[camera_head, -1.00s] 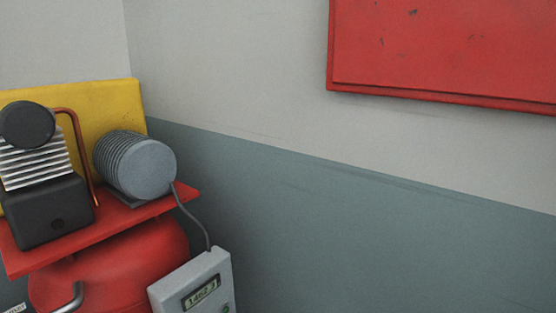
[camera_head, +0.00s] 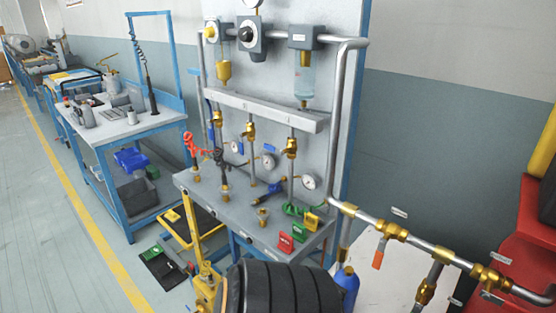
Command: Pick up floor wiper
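I see no floor wiper in the head view. Neither of my grippers shows in this view, so I cannot see whether they are open or hold anything.
A pneumatic panel bench (camera_head: 250,210) with pipes and valves fills the middle. A black ribbed cylinder (camera_head: 290,290) stands in front of it. A blue workbench (camera_head: 125,125) stands farther left. Pipework (camera_head: 440,252) and red equipment (camera_head: 515,250) are at right. Clear floor (camera_head: 45,230) lies left, along a yellow line.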

